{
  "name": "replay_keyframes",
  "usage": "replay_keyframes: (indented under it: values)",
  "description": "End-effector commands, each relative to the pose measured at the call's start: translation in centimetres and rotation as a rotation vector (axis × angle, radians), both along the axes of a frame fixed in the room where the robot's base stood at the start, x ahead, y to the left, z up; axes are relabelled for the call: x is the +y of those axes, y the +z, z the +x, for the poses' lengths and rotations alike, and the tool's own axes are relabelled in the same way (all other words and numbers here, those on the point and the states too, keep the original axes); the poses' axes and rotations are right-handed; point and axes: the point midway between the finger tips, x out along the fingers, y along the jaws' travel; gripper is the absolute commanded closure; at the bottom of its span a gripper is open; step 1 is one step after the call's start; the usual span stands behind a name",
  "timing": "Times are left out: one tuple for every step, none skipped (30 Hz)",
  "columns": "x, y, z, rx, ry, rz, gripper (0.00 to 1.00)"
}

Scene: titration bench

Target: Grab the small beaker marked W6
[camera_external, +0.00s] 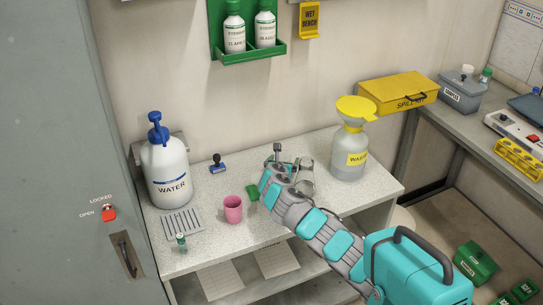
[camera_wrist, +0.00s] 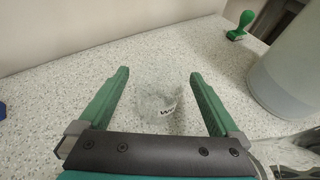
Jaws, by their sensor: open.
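A small clear glass beaker (camera_wrist: 158,96) stands upright on the speckled bench in the wrist view. Its white label shows a dark "W"; the rest of the marking is not readable. My gripper (camera_wrist: 160,74) is open, with one green finger on each side of the beaker. The beaker is between the fingers with visible gaps, not gripped. In the external view my arm reaches over the bench and partly covers this spot; clear glass (camera_external: 304,172) shows just right of my wrist, its label not visible.
The large waste bottle (camera_external: 350,150) stands close on the right. A green-handled stamp (camera_wrist: 240,25) stands farther back. A pink cup (camera_external: 233,209), water bottle (camera_external: 167,170) and blue stamp (camera_external: 218,166) are to the left. The bench's front middle has some free room.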

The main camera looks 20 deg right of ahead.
Motion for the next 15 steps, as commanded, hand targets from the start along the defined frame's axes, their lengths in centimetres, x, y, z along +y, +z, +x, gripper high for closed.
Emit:
replay_keyframes:
  values:
    - [-0.5,-0.6,0.6,0.001,-0.002,0.000,0.02]
    - [-0.7,-0.7,1.0,0.000,-0.001,0.000,0.02]
    - [-1.0,-0.9,1.4,0.000,0.000,0.000,0.02]
    - [-1.2,-1.0,1.6,-0.001,0.000,-0.001,0.02]
    - [-1.3,-1.0,1.8,-0.001,0.000,-0.001,0.02]
    - [-1.5,-1.1,2.0,-0.001,0.000,-0.001,0.02]
    - [-1.5,-1.1,2.1,-0.001,0.001,0.000,0.02]
    - [-1.5,-1.1,2.1,-0.001,0.001,0.000,0.02]
    - [-1.5,-1.1,2.1,-0.002,0.001,-0.001,0.02]
    - [-1.5,-1.1,2.1,-0.001,0.001,0.000,0.02]
    - [-1.5,-1.1,2.1,-0.001,0.001,0.000,0.02]
    - [-1.5,-1.1,2.1,-0.001,0.001,0.000,0.02]
    - [-1.4,-1.1,2.1,-0.001,0.001,0.000,0.04]
    - [-1.4,-1.1,2.1,-0.001,0.001,0.000,0.07]
    - [-1.4,-1.1,2.1,-0.001,0.001,0.000,0.12]
